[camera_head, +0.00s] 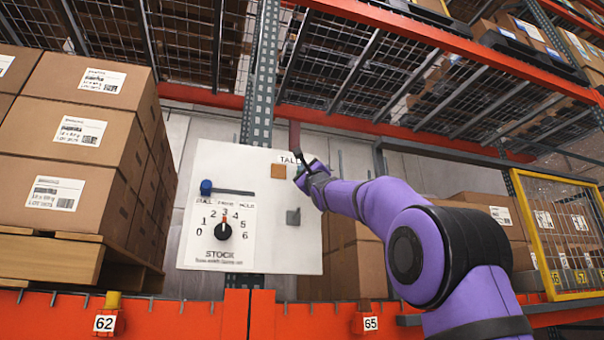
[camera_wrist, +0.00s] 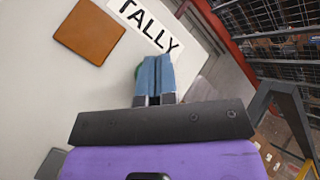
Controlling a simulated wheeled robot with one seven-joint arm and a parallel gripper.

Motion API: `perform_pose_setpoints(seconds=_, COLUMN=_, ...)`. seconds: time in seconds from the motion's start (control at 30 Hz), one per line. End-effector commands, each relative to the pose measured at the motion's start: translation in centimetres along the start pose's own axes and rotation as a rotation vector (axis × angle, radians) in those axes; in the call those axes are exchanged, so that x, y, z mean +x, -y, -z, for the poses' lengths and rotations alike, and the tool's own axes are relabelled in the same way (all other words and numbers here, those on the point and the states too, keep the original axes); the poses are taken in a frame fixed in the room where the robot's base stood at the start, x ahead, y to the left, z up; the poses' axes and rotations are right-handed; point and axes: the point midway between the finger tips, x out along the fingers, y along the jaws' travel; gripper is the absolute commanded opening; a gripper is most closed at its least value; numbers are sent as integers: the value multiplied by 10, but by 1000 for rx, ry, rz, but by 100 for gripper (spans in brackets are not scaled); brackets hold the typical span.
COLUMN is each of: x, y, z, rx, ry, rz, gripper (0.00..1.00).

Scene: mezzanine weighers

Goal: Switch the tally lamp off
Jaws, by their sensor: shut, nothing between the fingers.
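A white board (camera_head: 258,190) carries a TALLY label (camera_head: 287,160), which reads large in the wrist view (camera_wrist: 146,24). Below the label is a flat orange-brown square (camera_head: 278,171), also in the wrist view (camera_wrist: 90,31). A small grey fixture (camera_head: 293,216) sits lower on the board. My gripper (camera_wrist: 155,62) is shut and empty, its blue fingertips just under the label's right end. A green rounded part (camera_wrist: 138,71) peeks out beside the fingers; they hide most of it. I cannot tell whether they touch it, or whether it is lit.
On the board's left are a blue knob on a slider (camera_head: 207,187) and a dial (camera_head: 222,230). Stacked cartons (camera_head: 85,130) stand at left. An orange rack beam (camera_head: 190,97) runs above, and a yellow-framed mesh panel (camera_head: 560,235) is at right.

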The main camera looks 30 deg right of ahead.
Motion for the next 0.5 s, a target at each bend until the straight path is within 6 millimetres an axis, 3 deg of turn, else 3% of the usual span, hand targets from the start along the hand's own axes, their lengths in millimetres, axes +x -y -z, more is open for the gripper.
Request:
perform_pose_setpoints(seconds=0.27, x=-2, y=2, z=-2, rx=0, ry=1, rz=1, gripper=0)
perform_pose_setpoints(seconds=0.5, x=-16, y=12, z=-12, rx=0, ry=0, rz=0, gripper=0)
